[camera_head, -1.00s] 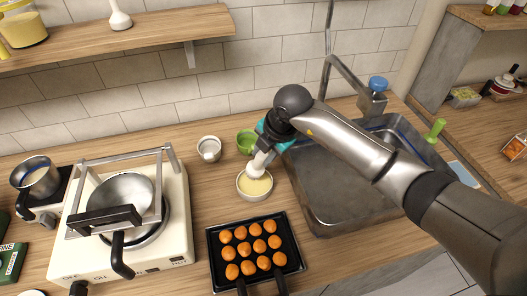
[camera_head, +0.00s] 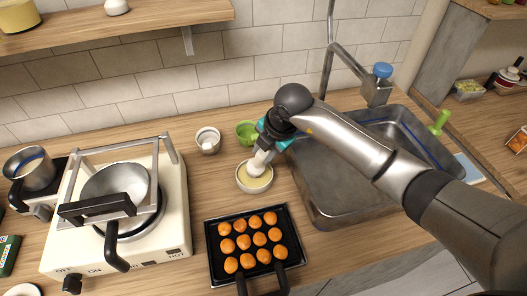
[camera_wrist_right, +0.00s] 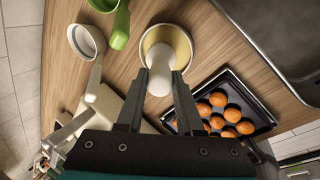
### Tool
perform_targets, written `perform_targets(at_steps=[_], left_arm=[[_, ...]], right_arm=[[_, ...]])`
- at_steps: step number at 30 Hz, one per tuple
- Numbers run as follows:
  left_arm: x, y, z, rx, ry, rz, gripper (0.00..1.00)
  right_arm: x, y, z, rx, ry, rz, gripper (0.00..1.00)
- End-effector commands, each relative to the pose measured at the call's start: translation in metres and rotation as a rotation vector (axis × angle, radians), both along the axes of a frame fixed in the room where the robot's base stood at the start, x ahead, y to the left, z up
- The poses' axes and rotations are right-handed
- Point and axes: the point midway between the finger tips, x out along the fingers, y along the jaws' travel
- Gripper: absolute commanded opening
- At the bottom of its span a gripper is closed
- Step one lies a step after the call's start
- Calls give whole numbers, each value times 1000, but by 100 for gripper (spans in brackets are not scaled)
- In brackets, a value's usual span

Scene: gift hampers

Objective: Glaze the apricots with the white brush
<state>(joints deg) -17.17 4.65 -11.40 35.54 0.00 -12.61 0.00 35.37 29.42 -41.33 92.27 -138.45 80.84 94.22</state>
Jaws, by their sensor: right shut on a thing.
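The apricots (camera_head: 255,239) are orange and sit in rows on a black tray (camera_head: 213,268) at the front middle. They also show in the right wrist view (camera_wrist_right: 218,99). My right gripper (camera_head: 266,146) is shut on the white brush (camera_head: 258,163), whose head is down at a small bowl (camera_head: 241,184) of pale yellow glaze. In the right wrist view the brush (camera_wrist_right: 160,82) shows between the two fingers, over the bowl (camera_wrist_right: 145,43); its tip is hard to make out against the glaze. My left gripper is out of view.
A small pale cup (camera_head: 208,141) and a green cup (camera_head: 246,133) stand behind the bowl. A cream stove (camera_head: 165,243) with a pan is left of the tray. The sink (camera_head: 330,190) lies to the right, under my right arm. Bare counter lies between stove and bowl.

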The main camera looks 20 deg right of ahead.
Motion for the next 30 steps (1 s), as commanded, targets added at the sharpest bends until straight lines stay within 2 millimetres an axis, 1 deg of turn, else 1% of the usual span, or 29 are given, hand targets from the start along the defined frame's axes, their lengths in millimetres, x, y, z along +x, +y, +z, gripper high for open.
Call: perform_targets(at_steps=[30], left_arm=[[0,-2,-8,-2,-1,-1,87]], right_arm=[[0,0,-11,0,0,0,0]])
